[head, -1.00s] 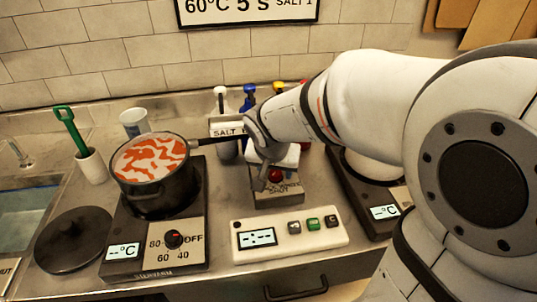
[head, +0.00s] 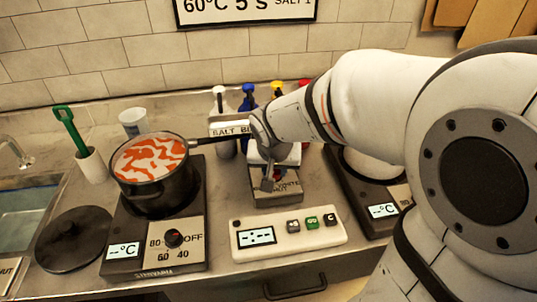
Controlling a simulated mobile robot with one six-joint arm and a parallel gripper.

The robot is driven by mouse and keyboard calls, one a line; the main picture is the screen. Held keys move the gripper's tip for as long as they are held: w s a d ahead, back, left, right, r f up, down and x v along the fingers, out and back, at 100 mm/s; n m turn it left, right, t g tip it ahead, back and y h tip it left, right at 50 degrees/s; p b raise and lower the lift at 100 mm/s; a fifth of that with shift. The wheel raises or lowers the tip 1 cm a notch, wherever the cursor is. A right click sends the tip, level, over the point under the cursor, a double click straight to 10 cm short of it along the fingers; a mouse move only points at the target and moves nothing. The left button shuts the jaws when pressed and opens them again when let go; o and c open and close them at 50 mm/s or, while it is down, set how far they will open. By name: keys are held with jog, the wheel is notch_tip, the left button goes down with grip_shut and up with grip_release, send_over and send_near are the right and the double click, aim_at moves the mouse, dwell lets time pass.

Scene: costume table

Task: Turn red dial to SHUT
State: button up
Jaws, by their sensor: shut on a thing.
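A small grey dial box (head: 290,196) stands on the steel counter behind the timer. Its front label is partly covered, with "WHITE" and "SHUT" partly readable. My gripper (head: 268,182) is down at the top of this box, shut on the red dial. The dial is hidden behind the fingers and hand, so its pointer and setting cannot be read.
A pot (head: 150,170) of red-and-white contents sits on the left hotplate (head: 186,250), its handle reaching close to my wrist. A white timer (head: 290,238) stands in front of the box. Several capped bottles (head: 219,105) stand behind. A right hotplate (head: 384,212) is beside my arm.

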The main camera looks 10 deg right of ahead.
jog(key=n, duration=0.2)
jog(key=n+y+p, duration=0.1)
jog(key=shift+d+n+y, duration=0.2)
jog(key=shift+n+y, duration=0.1)
jog(key=shift+n, duration=0.1)
jog(key=shift+f+n+y+b, duration=0.1)
jog(key=shift+n+y+b, duration=0.3)
jog(key=shift+n, duration=0.5)
jog(key=shift+n+b, duration=0.5)
jog(key=shift+n, duration=0.1)
jog(key=shift+n+y, duration=0.3)
jog(key=o, duration=0.9)
jog(key=shift+o, duration=0.2)
jog(key=v, duration=0.8)
